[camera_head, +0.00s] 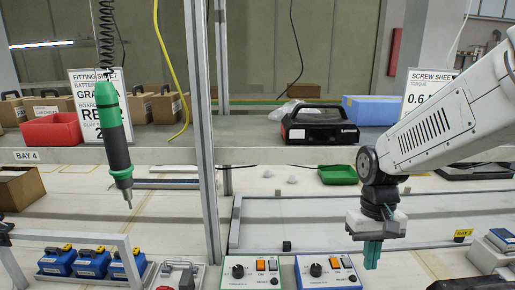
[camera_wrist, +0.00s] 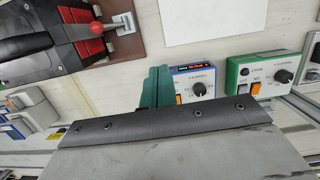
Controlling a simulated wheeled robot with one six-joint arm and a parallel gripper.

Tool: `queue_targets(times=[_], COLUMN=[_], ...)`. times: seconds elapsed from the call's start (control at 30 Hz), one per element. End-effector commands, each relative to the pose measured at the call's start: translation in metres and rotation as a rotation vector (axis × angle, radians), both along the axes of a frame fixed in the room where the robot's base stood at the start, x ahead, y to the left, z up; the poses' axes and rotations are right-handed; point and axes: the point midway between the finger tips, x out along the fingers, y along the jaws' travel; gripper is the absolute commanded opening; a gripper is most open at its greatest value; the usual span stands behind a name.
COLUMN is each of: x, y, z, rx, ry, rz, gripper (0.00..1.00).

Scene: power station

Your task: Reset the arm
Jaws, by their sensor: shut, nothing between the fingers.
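My arm reaches in from the right in the head view. My gripper (camera_head: 372,254) points down with its teal fingers together and nothing between them. It is over the bench, just right of the blue-framed control box (camera_head: 330,272). In the wrist view the teal fingers (camera_wrist: 156,88) also show shut and empty, their lower part hidden behind the dark mounting plate. The blue control box (camera_wrist: 195,80) shows there just right of the fingers. I cannot tell how high the fingertips are above the bench.
A green control box (camera_head: 252,272) stands left of the blue one. A power screwdriver (camera_head: 115,130) hangs on a coiled cord at left. Blue battery packs (camera_head: 92,263) sit in a rack at lower left. A metal upright (camera_head: 203,130) and low rail frame (camera_head: 340,197) stand nearby. Open bench lies behind.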

Motion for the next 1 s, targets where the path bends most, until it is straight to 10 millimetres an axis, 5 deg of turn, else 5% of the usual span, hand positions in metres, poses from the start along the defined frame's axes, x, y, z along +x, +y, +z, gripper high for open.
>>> queue_targets(times=[0.2,0.5,1.0], x=[-0.077,-0.154,-0.169], y=[-0.009,-0.015,-0.018], z=[0.050,0.084,0.101], rx=[0.003,0.005,0.006], ry=[-0.044,-0.175,-0.288], rz=[-0.004,-0.017,-0.030], gripper=[0.00,0.00,0.00])
